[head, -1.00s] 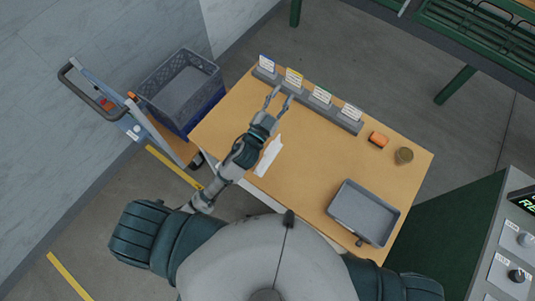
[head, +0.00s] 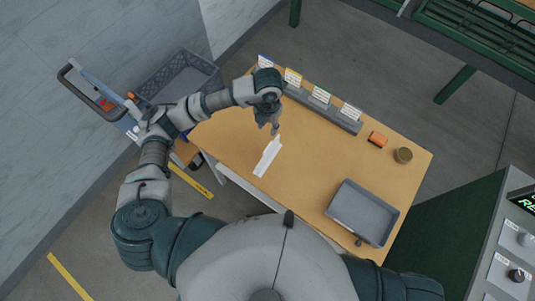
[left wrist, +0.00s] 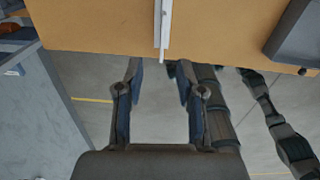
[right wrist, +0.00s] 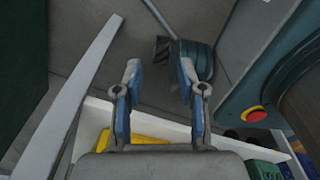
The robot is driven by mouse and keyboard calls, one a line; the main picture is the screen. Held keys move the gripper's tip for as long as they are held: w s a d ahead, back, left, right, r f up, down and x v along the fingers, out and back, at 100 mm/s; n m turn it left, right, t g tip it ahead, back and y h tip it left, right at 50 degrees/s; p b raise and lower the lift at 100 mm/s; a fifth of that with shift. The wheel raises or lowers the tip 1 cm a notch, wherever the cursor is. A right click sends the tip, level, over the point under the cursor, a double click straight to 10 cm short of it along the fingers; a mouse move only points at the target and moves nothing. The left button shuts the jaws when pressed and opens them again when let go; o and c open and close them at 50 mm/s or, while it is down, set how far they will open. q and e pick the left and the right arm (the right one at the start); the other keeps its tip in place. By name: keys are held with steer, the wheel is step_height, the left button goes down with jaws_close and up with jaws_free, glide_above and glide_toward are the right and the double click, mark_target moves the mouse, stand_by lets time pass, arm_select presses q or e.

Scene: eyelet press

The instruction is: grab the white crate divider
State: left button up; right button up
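The white crate divider (head: 268,157) lies on the tabletop near its front left side, a long narrow strip. In the left wrist view the divider (left wrist: 163,24) runs from the top edge of the picture to just past the table edge. My left gripper (head: 275,129) is above the table at the divider's far end, apart from it as far as I can tell. In the left wrist view the left gripper (left wrist: 159,70) is open with nothing between its fingers. My right gripper (right wrist: 159,70) is open and empty, away from the tabletop; the head view does not show it.
A grey tray (head: 364,212), an orange block (head: 378,140) and a round brass-coloured container (head: 403,155) stand on the table's right half. A grey rack with cards (head: 330,108) lines the back edge. A crate (head: 185,78) sits on a cart at left. The table's middle is clear.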

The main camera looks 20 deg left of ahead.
arm_select(q)
glide_toward(268, 147)
step_height(268, 147, down, 5)
step_height(268, 147, down, 5)
steer(key=shift+w+f+p, duration=0.1)
steer(key=shift+f+p, duration=0.1)
steer(key=shift+p, duration=0.8)
steer(key=shift+f, duration=0.25)
steer(key=shift+d, duration=0.1)
steer(key=c, duration=0.6)
steer(key=shift+a, duration=0.2)
jaws_close()
arm_select(e)
steer(key=shift+w+d+r, duration=0.1)
steer(key=shift+d+r, duration=0.2)
steer(key=shift+r, duration=0.25)
steer(key=shift+d+r, duration=0.25)
steer(key=shift+r, duration=0.3)
